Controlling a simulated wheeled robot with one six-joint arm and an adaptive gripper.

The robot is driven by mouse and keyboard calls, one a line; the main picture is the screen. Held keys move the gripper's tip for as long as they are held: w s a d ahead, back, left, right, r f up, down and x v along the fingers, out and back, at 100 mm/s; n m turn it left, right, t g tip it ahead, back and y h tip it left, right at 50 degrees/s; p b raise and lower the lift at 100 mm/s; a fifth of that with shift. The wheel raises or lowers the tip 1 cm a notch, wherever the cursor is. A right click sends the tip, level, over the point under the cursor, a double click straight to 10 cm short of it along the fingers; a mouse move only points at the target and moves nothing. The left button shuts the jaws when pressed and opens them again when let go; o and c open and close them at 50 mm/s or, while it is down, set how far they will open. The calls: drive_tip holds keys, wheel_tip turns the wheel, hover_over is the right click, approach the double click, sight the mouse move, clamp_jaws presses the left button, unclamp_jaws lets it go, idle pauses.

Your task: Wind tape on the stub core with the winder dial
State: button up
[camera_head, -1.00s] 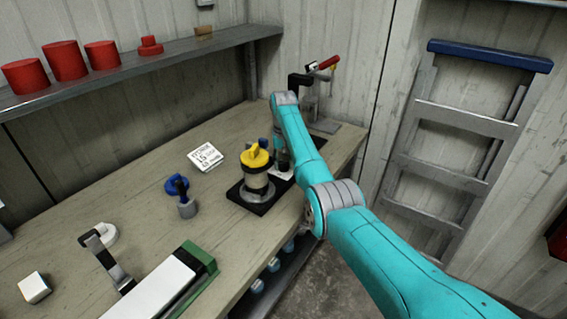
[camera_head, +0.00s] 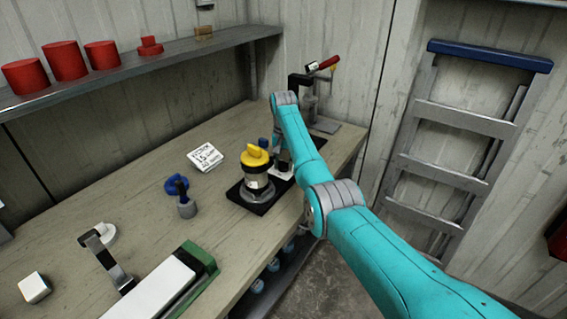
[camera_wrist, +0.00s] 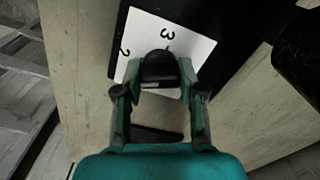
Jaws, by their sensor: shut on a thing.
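The winder (camera_head: 245,200) is a black base near the bench's right edge. On it stands a short core (camera_head: 257,184) with a yellow ridged cap (camera_head: 256,157). At the base's right is a white dial plate (camera_head: 282,174); in the wrist view the plate (camera_wrist: 186,43) shows the numbers 3 and 2. My gripper (camera_wrist: 160,82) is shut on the dark dial knob (camera_wrist: 158,68), over the plate. In the head view my arm hides most of the knob and fingers. A dark rounded part (camera_wrist: 300,50) fills the wrist view's upper right.
A blue-topped clamp (camera_head: 179,190), a white cube (camera_head: 34,288) and a green-and-white block (camera_head: 185,280) are to the left. Red cylinders (camera_head: 66,61) stand on the shelf. A red-handled stand (camera_head: 318,95) is behind my arm.

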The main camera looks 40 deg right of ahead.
drive_tip(key=o, duration=1.1)
drive_tip(key=shift+o, duration=0.2)
wheel_tip(320, 180, up, 12)
drive_tip(key=shift+c, duration=0.2)
